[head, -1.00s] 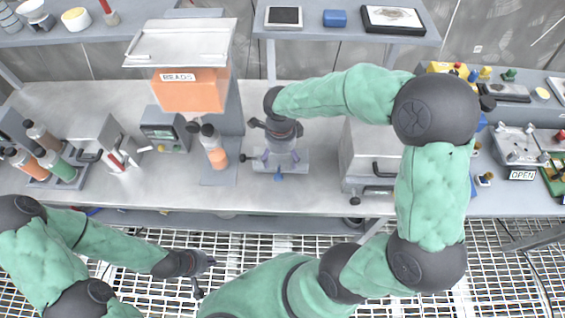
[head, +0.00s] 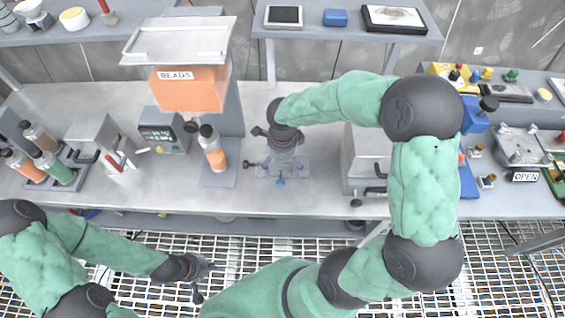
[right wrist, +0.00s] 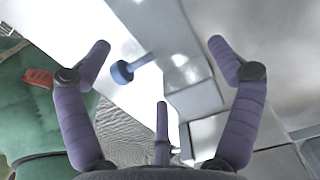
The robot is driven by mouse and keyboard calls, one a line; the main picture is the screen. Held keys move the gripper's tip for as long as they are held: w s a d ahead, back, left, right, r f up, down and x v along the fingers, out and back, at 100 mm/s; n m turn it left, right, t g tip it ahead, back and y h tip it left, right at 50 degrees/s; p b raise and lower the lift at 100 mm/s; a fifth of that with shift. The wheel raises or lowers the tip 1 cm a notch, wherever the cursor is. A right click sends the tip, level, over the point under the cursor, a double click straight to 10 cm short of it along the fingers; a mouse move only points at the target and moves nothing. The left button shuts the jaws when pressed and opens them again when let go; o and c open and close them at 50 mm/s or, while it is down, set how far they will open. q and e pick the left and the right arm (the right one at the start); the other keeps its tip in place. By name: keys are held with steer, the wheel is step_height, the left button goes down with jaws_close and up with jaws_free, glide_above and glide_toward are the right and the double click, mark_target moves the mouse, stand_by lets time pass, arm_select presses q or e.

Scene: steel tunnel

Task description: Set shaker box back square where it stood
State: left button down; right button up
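No box carries a shaker label, so I cannot tell for sure which one it is. A low steel block (head: 306,164) with a blue knob (head: 280,183) and a dark knob lies on the bench under my right gripper (head: 283,168). In the right wrist view the open purple fingers (right wrist: 159,58) stand wide apart, with the blue knob (right wrist: 122,72) and steel block (right wrist: 194,99) beyond and between them; contact is not clear. The gripper hides part of the block. My left gripper (head: 206,281) is open and empty over the floor grating, in front of the bench.
An orange BEADS hopper (head: 190,92) and an orange-filled bottle (head: 213,152) stand left of the block. A steel box (head: 363,160) with a dark handle stands right of it, partly behind my right arm. Bare bench (head: 225,201) lies in front.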

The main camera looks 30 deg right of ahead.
mark_target(283, 165)
steer(key=shift+r, duration=0.15)
steer(key=shift+r+p, duration=0.35)
step_height(283, 165, up, 11)
steer(key=p, duration=0.3)
steer(key=shift+r, duration=0.2)
steer(key=shift+f, duration=0.1)
stand_by(0.3)
